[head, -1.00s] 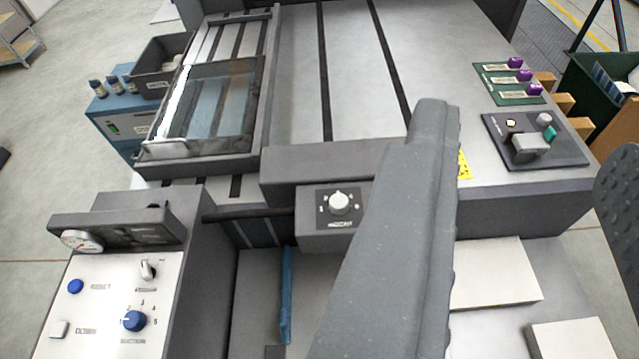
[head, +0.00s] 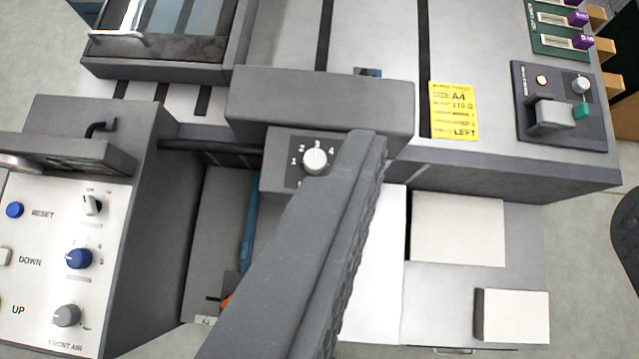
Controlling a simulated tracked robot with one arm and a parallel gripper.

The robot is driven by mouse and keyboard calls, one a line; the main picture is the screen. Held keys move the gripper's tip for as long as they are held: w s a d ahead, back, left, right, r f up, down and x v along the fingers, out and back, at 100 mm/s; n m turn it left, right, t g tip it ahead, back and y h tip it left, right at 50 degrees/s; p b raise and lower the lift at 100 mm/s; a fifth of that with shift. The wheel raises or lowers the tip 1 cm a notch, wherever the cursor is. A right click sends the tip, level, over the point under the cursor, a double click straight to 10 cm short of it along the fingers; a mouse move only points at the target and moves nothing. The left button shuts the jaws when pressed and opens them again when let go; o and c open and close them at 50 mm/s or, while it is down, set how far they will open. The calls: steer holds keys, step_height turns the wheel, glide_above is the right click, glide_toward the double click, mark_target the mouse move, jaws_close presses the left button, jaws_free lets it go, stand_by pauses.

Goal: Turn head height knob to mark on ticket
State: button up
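The head height knob appears to be the round white knob (head: 315,160) on a small dark plate on the grey feeder head's front block. Numbers 1 to 4 show around it; its pointer and lower label are unclear or hidden. No second finger is clearly visible.
A control panel (head: 50,265) with knobs and buttons stands at lower left. A glass-covered frame (head: 165,45) is at upper left. A dark switch box (head: 560,105) and purple-knobbed slider panel (head: 570,30) are at right. White paper stacks (head: 458,228) lie below. A dark curved object (head: 628,220) is at the right edge.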

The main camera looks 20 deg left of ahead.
steer(key=w+a+f+n+g+p, duration=0.35)
steer(key=w+f, duration=0.25)
steer(key=w, duration=0.2)
steer(key=n+g+h+p, duration=0.1)
steer(key=n+g+p, duration=0.55)
steer(key=p, duration=0.25)
glide_above(316, 157)
step_height(316, 157, down, 22)
steer(key=r, duration=0.1)
steer(key=shift+g, duration=0.5)
step_height(316, 157, down, 15)
steer(key=shift+r, duration=0.1)
